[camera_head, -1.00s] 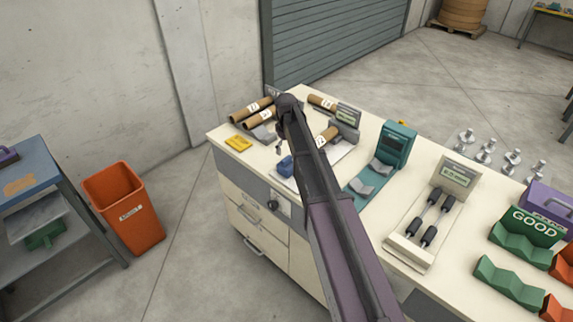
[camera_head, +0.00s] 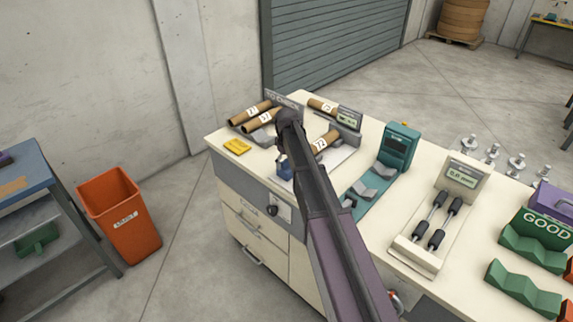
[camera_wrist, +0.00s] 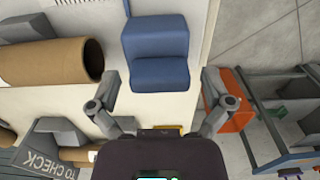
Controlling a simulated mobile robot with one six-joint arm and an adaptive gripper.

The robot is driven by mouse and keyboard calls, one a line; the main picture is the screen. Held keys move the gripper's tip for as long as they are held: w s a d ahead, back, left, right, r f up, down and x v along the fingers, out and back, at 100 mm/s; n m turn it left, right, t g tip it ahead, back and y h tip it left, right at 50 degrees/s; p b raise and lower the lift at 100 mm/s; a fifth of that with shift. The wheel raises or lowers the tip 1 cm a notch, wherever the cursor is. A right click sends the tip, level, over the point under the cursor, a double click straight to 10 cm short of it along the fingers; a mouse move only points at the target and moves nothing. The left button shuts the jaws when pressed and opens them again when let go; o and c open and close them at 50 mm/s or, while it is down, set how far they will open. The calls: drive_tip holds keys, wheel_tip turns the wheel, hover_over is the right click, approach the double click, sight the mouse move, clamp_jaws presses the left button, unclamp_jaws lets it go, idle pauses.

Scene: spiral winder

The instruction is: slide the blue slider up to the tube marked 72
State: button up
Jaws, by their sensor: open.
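The blue slider (camera_head: 285,169) sits near the front edge of a pale plate on the bench, partly hidden by my arm. In the wrist view the blue slider (camera_wrist: 157,55) is a stepped block between and just beyond my fingertips, with a gap around it. The cardboard tube marked 72 (camera_head: 323,142) lies beyond it on the plate. In the wrist view an open-ended cardboard tube (camera_wrist: 45,62) lies left of the slider, apart from it, its number not visible. My gripper (camera_wrist: 160,85) is open and empty over the plate. In the head view my arm mostly hides it.
A yellow block (camera_head: 237,146) lies at the left bench corner. A teal gauge (camera_head: 397,147) stands to the right. An orange bin (camera_head: 120,215) is on the floor.

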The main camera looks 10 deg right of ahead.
drive_tip(key=c, duration=1.1)
drive_tip(key=shift+o, duration=0.2)
drive_tip(key=shift+w+d, duration=0.8)
drive_tip(key=shift+d, duration=0.35)
drive_tip(key=o, duration=1.1)
drive_tip(key=shift+c, duration=0.2)
drive_tip(key=shift+s+a, duration=0.1)
